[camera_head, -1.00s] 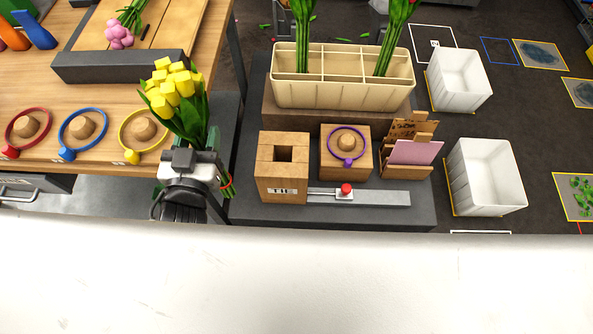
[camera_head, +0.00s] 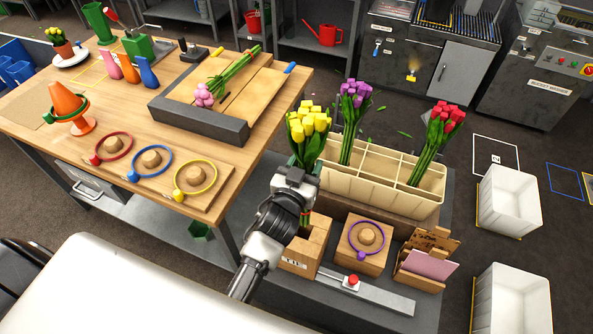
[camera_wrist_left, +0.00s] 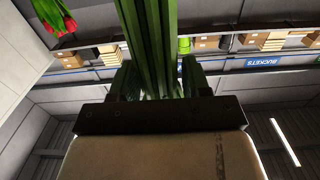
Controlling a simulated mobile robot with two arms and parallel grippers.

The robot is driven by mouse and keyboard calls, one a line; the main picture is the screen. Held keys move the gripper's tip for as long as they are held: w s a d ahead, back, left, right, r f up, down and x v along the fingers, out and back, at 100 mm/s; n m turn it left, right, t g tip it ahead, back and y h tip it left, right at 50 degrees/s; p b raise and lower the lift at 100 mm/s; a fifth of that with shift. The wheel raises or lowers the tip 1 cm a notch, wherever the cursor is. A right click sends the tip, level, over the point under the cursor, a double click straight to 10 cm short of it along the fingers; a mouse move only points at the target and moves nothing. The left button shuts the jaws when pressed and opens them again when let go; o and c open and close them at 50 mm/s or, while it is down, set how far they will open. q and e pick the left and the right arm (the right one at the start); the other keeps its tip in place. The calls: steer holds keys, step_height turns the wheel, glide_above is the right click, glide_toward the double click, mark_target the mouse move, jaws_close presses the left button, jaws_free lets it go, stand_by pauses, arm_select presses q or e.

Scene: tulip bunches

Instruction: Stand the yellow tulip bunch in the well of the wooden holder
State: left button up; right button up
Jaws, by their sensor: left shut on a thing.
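The yellow tulip bunch (camera_head: 310,122) is upright, blooms up, in my left gripper (camera_head: 297,177). The gripper is shut on its green stems, which also show in the left wrist view (camera_wrist_left: 155,45). The wooden holder (camera_head: 308,258) stands on the low dark platform. The gripper and bunch are over the holder's far left part in the head view. The lower stems, with a red band, show just below the gripper at the holder's top. The gripper and stems hide the well, so I cannot tell whether the stem ends are inside it. My right gripper is not in view.
A cream divided planter (camera_head: 372,190) with purple tulips (camera_head: 353,105) and red tulips (camera_head: 440,125) stands close behind. A wooden block with a purple ring (camera_head: 367,238) and a card stand (camera_head: 428,262) are to the right. The wooden table (camera_head: 60,140) is left.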

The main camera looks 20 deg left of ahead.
arm_select(q)
steer(key=shift+a, duration=0.2)
steer(key=b, duration=1.1)
glide_above(301, 219)
steer(key=w, duration=0.2)
step_height(301, 219, down, 14)
step_height(301, 219, down, 7)
steer(key=b, duration=0.5)
steer(key=shift+r, duration=0.1)
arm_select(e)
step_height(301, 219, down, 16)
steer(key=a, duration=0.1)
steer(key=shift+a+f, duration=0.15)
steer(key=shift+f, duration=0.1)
arm_select(q)
steer(key=shift+f+b, duration=0.6)
steer(key=o, duration=1.6)
steer(key=shift+s, duration=0.1)
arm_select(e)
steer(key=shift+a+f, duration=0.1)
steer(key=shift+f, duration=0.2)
